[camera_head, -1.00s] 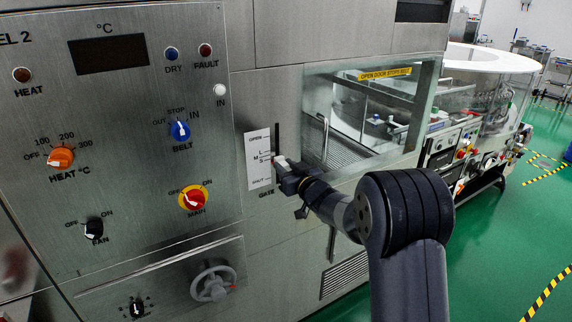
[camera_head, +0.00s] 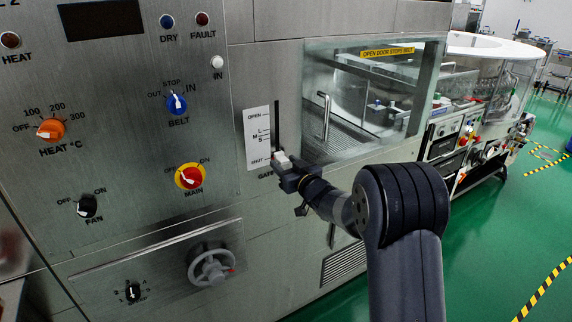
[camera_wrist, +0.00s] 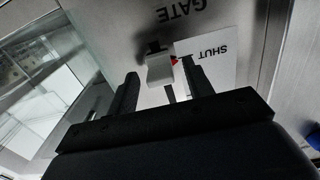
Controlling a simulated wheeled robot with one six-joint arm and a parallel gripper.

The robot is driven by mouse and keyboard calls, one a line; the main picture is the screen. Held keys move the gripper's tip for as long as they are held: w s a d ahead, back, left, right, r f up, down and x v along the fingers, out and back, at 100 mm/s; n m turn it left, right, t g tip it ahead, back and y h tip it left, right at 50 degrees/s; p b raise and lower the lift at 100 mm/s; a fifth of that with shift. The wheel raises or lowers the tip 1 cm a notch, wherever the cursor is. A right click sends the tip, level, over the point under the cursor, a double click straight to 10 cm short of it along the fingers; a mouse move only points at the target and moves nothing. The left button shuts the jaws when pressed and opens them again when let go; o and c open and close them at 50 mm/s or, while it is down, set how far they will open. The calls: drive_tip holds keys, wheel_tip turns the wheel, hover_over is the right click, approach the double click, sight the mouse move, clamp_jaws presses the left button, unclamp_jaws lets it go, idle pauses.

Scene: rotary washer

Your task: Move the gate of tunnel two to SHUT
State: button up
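The gate scale is a white plate (camera_head: 257,137) marked OPEN, L, M, S and SHUT, beside a dark vertical slot (camera_head: 277,122). The pale gate knob (camera_head: 283,161) is at the slot's lower end, level with the SHUT mark. In the wrist view, upside down, the knob (camera_wrist: 160,69) has a red pointer (camera_wrist: 174,60) beside the word SHUT. My gripper (camera_head: 286,170) is at the knob. In the wrist view its two dark fingers (camera_wrist: 160,68) stand open on either side of the knob, with a visible gap on both sides.
Left of the scale is a panel with the belt knob (camera_head: 176,104), main switch (camera_head: 190,176) and handwheel (camera_head: 212,266). To the right is a glass door (camera_head: 365,100) with a vertical handle (camera_head: 324,117).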

drive_tip(key=b+v, duration=0.1)
drive_tip(key=v, duration=0.9)
drive_tip(key=shift+s+d, duration=0.25)
drive_tip(key=shift+s, duration=0.1)
drive_tip(key=x, duration=0.3)
drive_tip(key=r+p+x, duration=0.1)
drive_tip(key=x, duration=0.3)
drive_tip(key=p+x, duration=0.1)
drive_tip(key=x, duration=0.3)
drive_tip(key=shift+r, duration=0.15)
drive_tip(key=shift+r+p, duration=0.65)
drive_tip(key=shift+r, duration=0.2)
drive_tip(key=shift+f, duration=0.1)
